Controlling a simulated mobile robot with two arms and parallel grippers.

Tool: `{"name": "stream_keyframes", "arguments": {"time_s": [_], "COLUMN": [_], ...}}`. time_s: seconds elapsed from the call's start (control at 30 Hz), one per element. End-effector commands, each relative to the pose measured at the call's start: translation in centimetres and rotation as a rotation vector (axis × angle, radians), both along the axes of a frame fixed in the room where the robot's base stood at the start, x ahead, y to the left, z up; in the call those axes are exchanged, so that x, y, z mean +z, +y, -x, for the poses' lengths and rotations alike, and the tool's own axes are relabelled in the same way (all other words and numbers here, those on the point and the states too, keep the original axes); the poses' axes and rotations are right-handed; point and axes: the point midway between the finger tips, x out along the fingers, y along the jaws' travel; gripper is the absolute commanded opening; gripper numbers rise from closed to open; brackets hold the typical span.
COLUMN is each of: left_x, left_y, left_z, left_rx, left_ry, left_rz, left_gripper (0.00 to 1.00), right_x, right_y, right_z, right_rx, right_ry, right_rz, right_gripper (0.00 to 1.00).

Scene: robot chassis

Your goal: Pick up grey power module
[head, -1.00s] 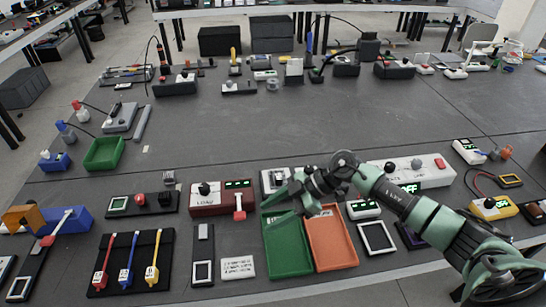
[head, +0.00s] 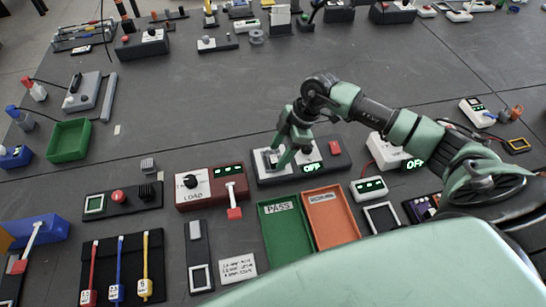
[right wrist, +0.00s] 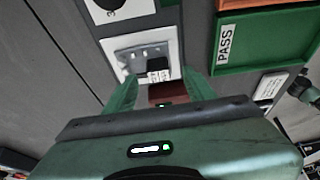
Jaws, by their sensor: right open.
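A grey module (right wrist: 142,56) with a black, white-labelled part sits on a white pad (right wrist: 122,43) in the right wrist view; I take it as the grey power module. In the head view this pad (head: 263,166) is at the left end of a dark station (head: 310,170) with a green OFF display and red button. My right gripper (head: 276,160) is over the pad. It also shows in the right wrist view (right wrist: 162,82), open, fingers spread either side of the module's near end. Contact cannot be told. The fingers partly hide the module. My left gripper is not in view.
A green PASS tray (head: 283,240) and an orange tray (head: 333,218) lie in front of the station. A red LOAD box (head: 210,188) stands to its left, a white OFF box (head: 385,152) to its right. The table behind is mostly clear.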

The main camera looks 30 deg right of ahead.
Motion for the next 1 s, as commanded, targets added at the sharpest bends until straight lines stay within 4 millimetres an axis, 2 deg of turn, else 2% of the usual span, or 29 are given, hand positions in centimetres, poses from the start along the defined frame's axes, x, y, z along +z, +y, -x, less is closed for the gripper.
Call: {"name": "stream_keyframes", "arguments": {"time_s": [0.03, 0.2, 0.43, 0.47, 0.63, 1.0], "left_x": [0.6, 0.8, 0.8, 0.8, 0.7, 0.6], "left_y": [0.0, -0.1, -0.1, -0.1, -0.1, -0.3], "left_z": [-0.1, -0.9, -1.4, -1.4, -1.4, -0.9], "left_rx": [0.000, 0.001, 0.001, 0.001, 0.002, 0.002], "left_ry": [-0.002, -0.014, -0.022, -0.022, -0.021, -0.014], "left_rz": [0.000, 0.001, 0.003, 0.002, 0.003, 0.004], "left_gripper": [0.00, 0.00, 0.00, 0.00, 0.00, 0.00], "right_x": [-0.5, -2.1, -2.3, -2.3, -2.3, -2.0], "right_y": [0.4, 0.9, 1.0, 0.9, 0.9, 0.9], "right_z": [0.0, -0.3, -0.3, -0.3, -0.3, -0.3], "right_rx": [0.000, 0.000, 0.001, 0.001, 0.001, 0.001], "right_ry": [0.004, 0.001, 0.000, 0.000, -0.001, -0.002], "right_rz": [-0.002, 0.000, 0.000, 0.000, -0.001, -0.001], "right_gripper": [0.55, 0.55, 0.55, 0.49, 0.02, 0.00]}}
